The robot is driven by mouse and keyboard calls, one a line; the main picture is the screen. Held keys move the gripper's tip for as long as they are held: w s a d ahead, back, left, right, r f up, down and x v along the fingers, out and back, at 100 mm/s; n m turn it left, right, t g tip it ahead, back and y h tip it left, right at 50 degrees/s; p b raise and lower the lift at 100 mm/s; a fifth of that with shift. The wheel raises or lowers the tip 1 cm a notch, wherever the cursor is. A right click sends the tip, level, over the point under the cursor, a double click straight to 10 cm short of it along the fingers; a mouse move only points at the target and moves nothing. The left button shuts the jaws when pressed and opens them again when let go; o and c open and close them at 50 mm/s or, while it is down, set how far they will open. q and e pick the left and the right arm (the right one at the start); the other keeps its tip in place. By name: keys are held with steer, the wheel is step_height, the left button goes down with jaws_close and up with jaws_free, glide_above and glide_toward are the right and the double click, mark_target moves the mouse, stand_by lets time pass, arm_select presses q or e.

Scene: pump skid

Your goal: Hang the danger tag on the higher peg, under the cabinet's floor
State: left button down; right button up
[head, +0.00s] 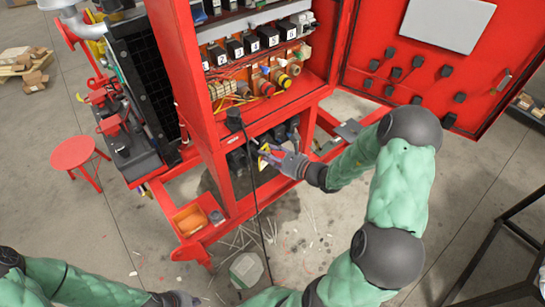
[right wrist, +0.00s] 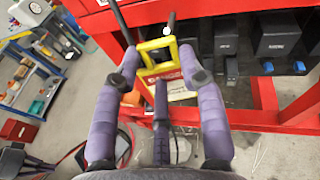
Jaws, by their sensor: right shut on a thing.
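The danger tag (right wrist: 163,84), white with a red DANGER band and a yellow loop frame (right wrist: 157,50), is held between the fingers of my right gripper (right wrist: 160,77). In the head view the tag's yellow part (head: 268,152) shows at the tips of my right gripper (head: 272,158), just under the red cabinet's floor (head: 262,112). A thin peg-like rod with a pale tip (right wrist: 172,20) shows just above the loop's top edge; I cannot tell which peg it is, or whether they touch. My left gripper (head: 178,298) is at the bottom edge, its fingers partly cut off.
A black cable (head: 250,170) hangs down beside the right gripper. Dark boxes (right wrist: 275,35) stand behind the tag, and a red frame rail (right wrist: 225,116) runs below. The open red door (head: 420,70) is at right. An orange bin (head: 190,219) sits on the lower frame.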

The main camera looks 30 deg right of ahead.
steer(key=shift+d+b+x, duration=0.2)
steer(key=shift+b+x, duration=0.1)
steer(key=shift+x, duration=0.65)
steer(key=shift+d+b+x, duration=0.2)
steer(key=shift+b+x, duration=0.05)
steer(key=shift+x, duration=0.65)
steer(key=shift+d+b+x, duration=0.25)
steer(key=shift+b+x, duration=0.05)
steer(key=shift+x, duration=0.65)
steer(key=shift+w, duration=0.25)
steer(key=o, duration=1.2)
steer(key=v, duration=1.2)
